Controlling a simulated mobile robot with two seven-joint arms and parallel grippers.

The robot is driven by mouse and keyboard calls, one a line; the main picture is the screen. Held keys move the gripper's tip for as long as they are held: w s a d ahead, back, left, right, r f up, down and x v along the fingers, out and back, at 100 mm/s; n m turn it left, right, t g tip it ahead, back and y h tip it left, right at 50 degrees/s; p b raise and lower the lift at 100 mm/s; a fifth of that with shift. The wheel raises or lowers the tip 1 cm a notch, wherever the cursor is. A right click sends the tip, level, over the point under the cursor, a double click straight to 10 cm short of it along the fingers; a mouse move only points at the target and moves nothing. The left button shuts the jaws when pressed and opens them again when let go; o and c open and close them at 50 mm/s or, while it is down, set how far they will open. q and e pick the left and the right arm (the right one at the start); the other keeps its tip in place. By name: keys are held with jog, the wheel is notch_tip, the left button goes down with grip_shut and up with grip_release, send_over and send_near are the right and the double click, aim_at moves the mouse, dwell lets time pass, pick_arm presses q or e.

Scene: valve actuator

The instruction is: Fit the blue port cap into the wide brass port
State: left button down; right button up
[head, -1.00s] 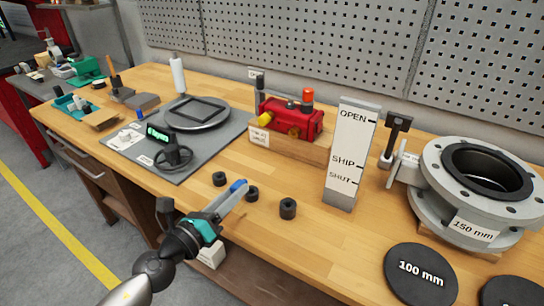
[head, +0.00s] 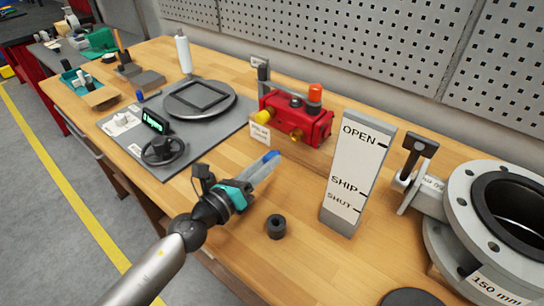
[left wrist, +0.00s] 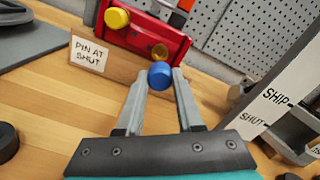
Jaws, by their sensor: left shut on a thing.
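My left gripper (head: 266,163) is shut on the blue port cap (left wrist: 160,75), holding it at the fingertips above the table. The cap also shows in the head view (head: 272,155). The red actuator (head: 298,120) stands just beyond on a wooden block. Its brass port (left wrist: 159,52) shows right behind the cap in the left wrist view; the cap overlaps its lower edge there. I cannot tell whether they touch. In the head view the cap is apart from the actuator. A yellow cap (left wrist: 117,18) sits to the port's left on the actuator. My right gripper is not in view.
A "PIN AT SHUT" card (left wrist: 90,52) stands in front of the block. The OPEN/SHIP/SHUT board (head: 356,175) is to the right, with the big grey valve (head: 455,215) beyond. A black ring (head: 276,227) lies near my gripper. A grey mat with a handwheel (head: 162,150) is left.

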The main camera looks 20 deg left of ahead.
aim_at(278, 152)
pick_arm(q)
jog(key=x, duration=0.3)
jog(key=shift+w+p, duration=0.15)
jog(key=shift+p, duration=0.2)
jog(key=shift+x, duration=1.1)
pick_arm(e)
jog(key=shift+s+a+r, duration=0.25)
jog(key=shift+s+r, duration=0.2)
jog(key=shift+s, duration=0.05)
pick_arm(q)
jog(key=shift+x, duration=1.1)
dwell(0.4)
jog(key=shift+c, duration=2.3)
grip_release()
jog(key=shift+d, duration=0.1)
